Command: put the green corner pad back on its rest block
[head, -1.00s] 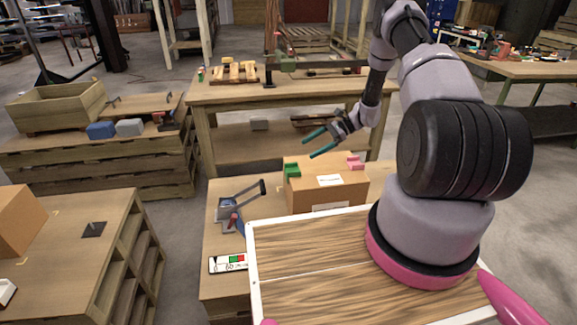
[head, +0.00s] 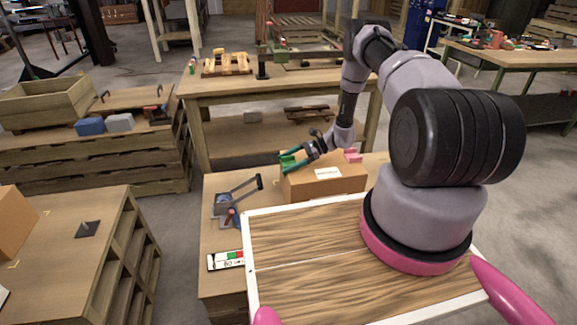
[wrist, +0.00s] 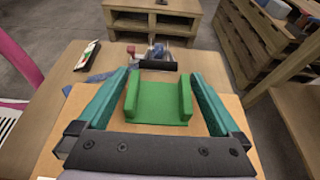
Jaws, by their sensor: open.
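The green corner pad (wrist: 160,101) sits on top of the cardboard box (head: 325,186), at the box's left end. It is a green piece with raised sides. In the wrist view my gripper (wrist: 160,74) is open, with one teal finger on each side of the pad and a visible gap on both sides. In the head view my gripper (head: 284,163) is at the box's left end and its fingers partly hide the pad (head: 290,158). I cannot clearly pick out the rest block in either view.
A pink pad (head: 353,156) sits on the box's right end. A grey-blue clamp-like device (head: 226,204) with a dark lever and a card with green and red patches (head: 226,261) lie left of the box. The wood-topped tray (head: 310,270) in front is clear.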

